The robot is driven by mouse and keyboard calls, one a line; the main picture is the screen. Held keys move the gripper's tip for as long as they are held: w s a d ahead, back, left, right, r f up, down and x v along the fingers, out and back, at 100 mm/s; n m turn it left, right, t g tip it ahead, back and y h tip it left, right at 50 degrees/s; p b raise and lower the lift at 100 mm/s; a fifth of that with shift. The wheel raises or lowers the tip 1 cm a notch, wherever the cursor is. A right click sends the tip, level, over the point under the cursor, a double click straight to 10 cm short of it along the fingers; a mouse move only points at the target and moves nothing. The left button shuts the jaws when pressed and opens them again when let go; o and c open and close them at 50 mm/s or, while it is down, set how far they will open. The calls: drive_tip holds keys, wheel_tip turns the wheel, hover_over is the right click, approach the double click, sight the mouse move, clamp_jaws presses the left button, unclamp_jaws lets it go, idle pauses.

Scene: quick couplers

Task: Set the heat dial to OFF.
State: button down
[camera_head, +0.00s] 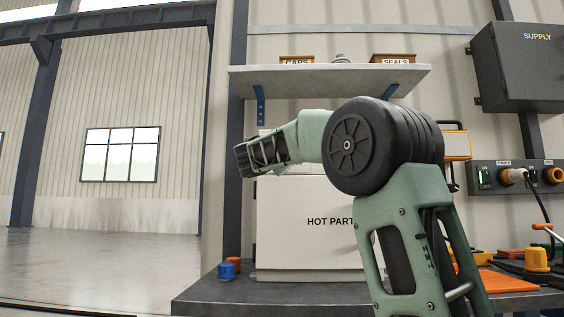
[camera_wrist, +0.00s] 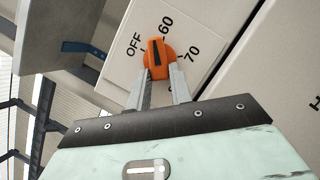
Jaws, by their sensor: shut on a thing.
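The orange heat dial (camera_wrist: 158,57) sits on a white panel (camera_wrist: 120,75) marked OFF, 60 and 70. In the wrist view, OFF is left of the dial, 60 is above it and 70 is to its right. The dial's black pointer line points up, between OFF and 60. My gripper (camera_wrist: 161,77) is shut on the dial, with one finger on each side of its lower part. In the head view the dial is not visible; my arm stands in front of the white HOT PARTS cabinet (camera_head: 300,245).
A shelf (camera_head: 330,80) with CAPS and SEALS boxes hangs above the cabinet. A blue cap (camera_head: 226,271) and an orange one (camera_head: 234,262) lie at the bench's left end. A dark SUPPLY box (camera_head: 520,70) and a socket panel (camera_head: 520,177) are on the right wall.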

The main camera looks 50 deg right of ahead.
drive_tip(key=n+t+y+b, duration=0.1)
drive_tip(key=n+t+b, duration=0.1)
drive_tip(key=n, duration=0.3)
drive_tip(key=s+n+t+y+b, duration=0.1)
drive_tip(key=n+t+b, duration=0.1)
drive_tip(key=n, duration=0.3)
drive_tip(key=d+f+n+t+b, duration=0.1)
drive_tip(key=n+t+b, duration=0.1)
drive_tip(key=n+b, duration=0.1)
drive_tip(key=shift+s+n+t+y, duration=0.2)
drive_tip(key=shift+n+t+y, duration=0.2)
drive_tip(key=shift+n, duration=0.5)
drive_tip(key=shift+d+n, duration=0.1)
drive_tip(key=shift+n, duration=0.3)
drive_tip(key=c, duration=1.3)
unclamp_jaws()
drive_tip(key=shift+o, duration=0.2)
drive_tip(key=b+v, duration=1)
drive_tip(key=v, duration=0.7)
drive_tip(key=shift+s, duration=0.2)
